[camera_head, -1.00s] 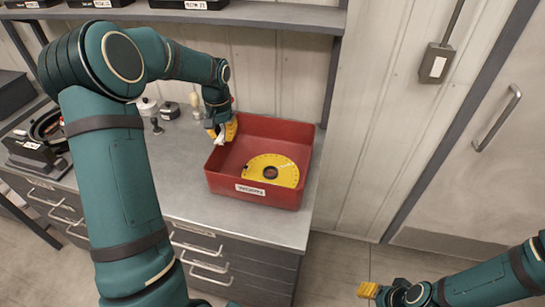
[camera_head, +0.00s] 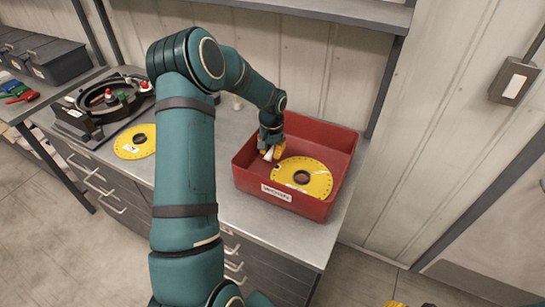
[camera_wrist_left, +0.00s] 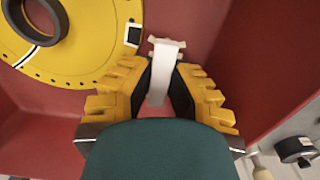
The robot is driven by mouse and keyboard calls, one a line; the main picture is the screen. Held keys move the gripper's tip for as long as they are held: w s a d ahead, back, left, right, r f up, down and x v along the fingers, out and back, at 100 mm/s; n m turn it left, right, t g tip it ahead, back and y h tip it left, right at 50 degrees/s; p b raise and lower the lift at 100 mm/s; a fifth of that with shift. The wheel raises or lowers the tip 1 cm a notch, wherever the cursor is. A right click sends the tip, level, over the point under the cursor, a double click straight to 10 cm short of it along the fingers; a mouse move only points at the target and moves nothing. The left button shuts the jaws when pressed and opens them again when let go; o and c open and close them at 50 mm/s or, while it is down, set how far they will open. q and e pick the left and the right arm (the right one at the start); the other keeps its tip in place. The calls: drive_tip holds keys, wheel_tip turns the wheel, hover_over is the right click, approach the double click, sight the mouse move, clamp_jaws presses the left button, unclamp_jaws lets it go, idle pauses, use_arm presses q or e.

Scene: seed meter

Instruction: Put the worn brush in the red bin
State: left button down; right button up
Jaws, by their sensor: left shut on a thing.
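The red bin (camera_head: 345,165) stands on the bench with a white label on its front. A yellow disc (camera_head: 318,172) with a dark hub lies in it. My left gripper (camera_head: 268,153) reaches down inside the bin at its left side. It is shut on a small white piece, the worn brush (camera_head: 266,155). In the left wrist view the brush (camera_wrist_left: 163,68) sticks out between the yellow fingers (camera_wrist_left: 160,90), beside the disc (camera_wrist_left: 85,40) and over the red floor. I cannot tell whether it touches the floor. Only a yellow tip of my right gripper (camera_head: 395,304) shows at the bottom edge.
A black round seed meter housing (camera_head: 105,105) stands on the bench at the left, with another yellow disc (camera_head: 135,142) before it. Dark boxes (camera_head: 50,58) and coloured tools (camera_head: 15,90) are on the far-left table. A shelf (camera_head: 300,12) runs above the bench.

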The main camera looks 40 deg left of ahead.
sight(272, 150)
use_arm(q)
drive_tip(key=shift+f, duration=1.3)
drive_tip(key=shift+f, duration=0.1)
drive_tip(key=c, duration=1)
unclamp_jaws()
wheel_tip(272, 150, up, 12)
drive_tip(key=shift+r+p, duration=0.15)
drive_tip(key=shift+p, duration=0.2)
